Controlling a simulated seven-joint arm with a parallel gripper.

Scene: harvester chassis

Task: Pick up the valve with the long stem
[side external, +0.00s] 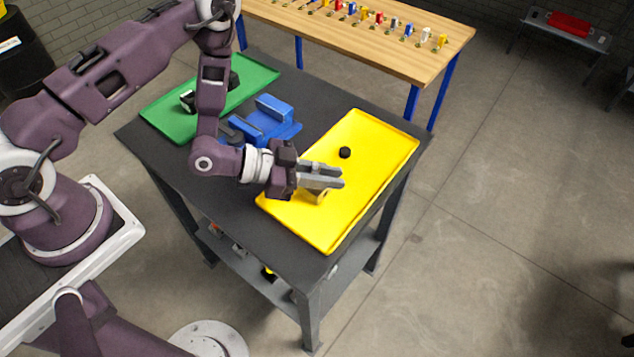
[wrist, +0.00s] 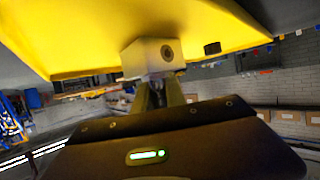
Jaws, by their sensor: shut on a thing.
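My gripper (side external: 335,176) reaches over the yellow tray from the left, its grey fingers nearly level. It is shut on a tan block-like part (side external: 317,197), seen just below the fingers at the tray. In the wrist view the same part is a pale block with a round hole in one face (wrist: 150,56), at the tips of my fingers (wrist: 158,82). I cannot tell whether it is the valve with the long stem; no long stem shows. A small black round piece (side external: 345,152) lies apart on the tray, and it also shows in the wrist view (wrist: 212,48).
The yellow tray (side external: 385,155) lies on the dark table (side external: 335,100). A blue fixture (side external: 268,120) stands behind my gripper. A green tray (side external: 172,122) with dark parts is at the far left. A wooden bench (side external: 400,62) with several small coloured parts stands behind.

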